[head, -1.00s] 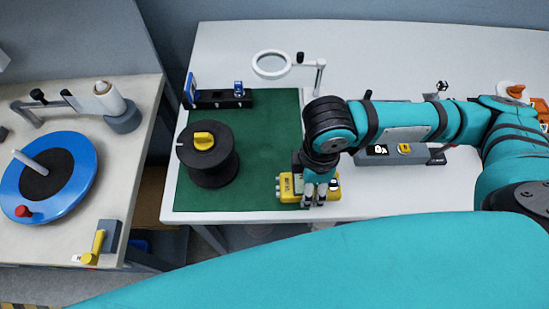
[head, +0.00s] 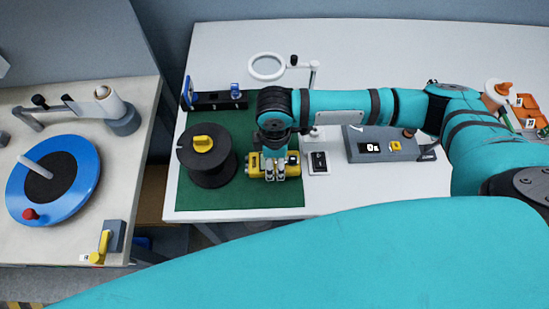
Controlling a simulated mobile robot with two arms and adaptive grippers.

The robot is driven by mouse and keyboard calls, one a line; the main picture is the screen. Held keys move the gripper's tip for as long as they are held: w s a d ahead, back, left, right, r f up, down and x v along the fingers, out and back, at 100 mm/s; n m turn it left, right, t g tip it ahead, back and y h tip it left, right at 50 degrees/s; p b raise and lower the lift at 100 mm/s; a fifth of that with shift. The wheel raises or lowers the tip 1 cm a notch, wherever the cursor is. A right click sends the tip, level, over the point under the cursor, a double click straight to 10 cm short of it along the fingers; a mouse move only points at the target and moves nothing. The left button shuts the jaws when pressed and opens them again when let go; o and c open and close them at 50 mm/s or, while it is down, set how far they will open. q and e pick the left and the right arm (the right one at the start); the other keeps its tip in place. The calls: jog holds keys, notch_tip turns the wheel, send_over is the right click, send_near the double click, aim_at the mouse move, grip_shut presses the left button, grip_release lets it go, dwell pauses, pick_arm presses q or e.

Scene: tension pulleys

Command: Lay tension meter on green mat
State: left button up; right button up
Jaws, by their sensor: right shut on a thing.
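The tension meter (head: 253,166) is a yellow block-shaped device with small dark details. My right gripper (head: 275,175) is shut on it from above, and its fingers and wrist hide the middle of it. The meter is over the right part of the green mat (head: 232,201), just right of the black spool. I cannot tell whether its underside touches the mat. My left gripper is not in view.
A black spool (head: 215,170) with a yellow knob (head: 202,143) stands on the mat. A black rail (head: 215,103) lies at its back edge. A small black-and-white box (head: 318,161) and a grey unit (head: 372,147) are to the right. The mat's front strip is clear.

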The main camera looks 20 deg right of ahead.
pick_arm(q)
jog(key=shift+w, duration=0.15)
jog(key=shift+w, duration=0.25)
pick_arm(e)
jog(key=o, duration=1.5)
jog(key=shift+f, duration=0.1)
pick_arm(q)
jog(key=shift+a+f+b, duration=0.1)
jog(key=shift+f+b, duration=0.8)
jog(key=shift+b, duration=0.05)
pick_arm(e)
notch_tip(320, 180, up, 12)
jog(key=shift+r, duration=0.15)
